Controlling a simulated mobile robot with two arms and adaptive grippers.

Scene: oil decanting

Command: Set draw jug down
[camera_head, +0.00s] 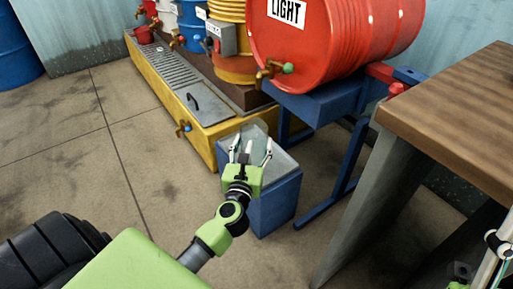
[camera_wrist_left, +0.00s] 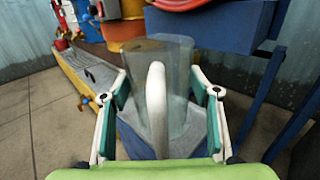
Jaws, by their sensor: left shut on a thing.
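The draw jug is a clear, greyish see-through vessel with a thick pale handle. It shows in the head view (camera_head: 257,130) and in the left wrist view (camera_wrist_left: 180,75), where its handle stands between the fingers. My left gripper (camera_head: 250,152) is shut on the jug's handle; its fingers also flank the handle in the left wrist view (camera_wrist_left: 160,105). The jug is upright over a blue stand with a grey top (camera_head: 274,205). I cannot tell if its base touches the top. Part of what looks like my right gripper (camera_head: 497,245) shows at the right edge, mostly cut off.
A red drum marked LIGHT (camera_head: 335,40) lies on a blue rack (camera_head: 318,104), its brass tap (camera_head: 268,72) behind the jug. A yellow trough with a grating (camera_head: 190,115) runs left of the stand. A wooden table (camera_head: 460,95) stands right.

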